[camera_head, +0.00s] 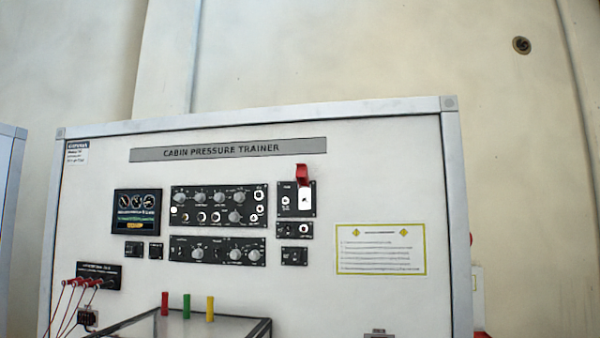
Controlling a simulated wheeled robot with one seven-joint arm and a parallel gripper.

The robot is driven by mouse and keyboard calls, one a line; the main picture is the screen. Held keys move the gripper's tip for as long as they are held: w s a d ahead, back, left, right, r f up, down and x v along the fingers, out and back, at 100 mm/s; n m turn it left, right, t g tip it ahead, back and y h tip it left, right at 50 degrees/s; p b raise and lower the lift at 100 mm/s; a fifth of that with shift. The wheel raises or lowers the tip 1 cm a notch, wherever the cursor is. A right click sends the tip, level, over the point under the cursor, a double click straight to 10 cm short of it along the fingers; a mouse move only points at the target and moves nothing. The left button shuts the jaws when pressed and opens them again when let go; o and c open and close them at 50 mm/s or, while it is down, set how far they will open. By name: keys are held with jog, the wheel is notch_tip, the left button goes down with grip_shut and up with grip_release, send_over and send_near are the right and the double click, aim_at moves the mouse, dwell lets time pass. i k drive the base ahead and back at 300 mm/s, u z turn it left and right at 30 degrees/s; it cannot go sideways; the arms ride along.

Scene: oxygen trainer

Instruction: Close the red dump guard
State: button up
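The red dump guard (302,174) is on a small black switch panel (285,200) at the upper right of the instruments on the trainer board. The guard stands raised, its red cover tipped up above a white plate (305,200). The switch detail under it is too small to tell. My gripper is not in view.
The white board (390,180), titled CABIN PRESSURE TRAINER, has a metal frame and several dark control panels (218,206). Red, green and yellow posts (187,306) stand on a clear-topped box below. Red leads hang at lower left. The space before the guard looks clear.

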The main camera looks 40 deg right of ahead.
aim_at(303, 175)
jog(key=u, duration=0.7)
jog(key=k, duration=0.5)
jog(key=u, duration=0.25)
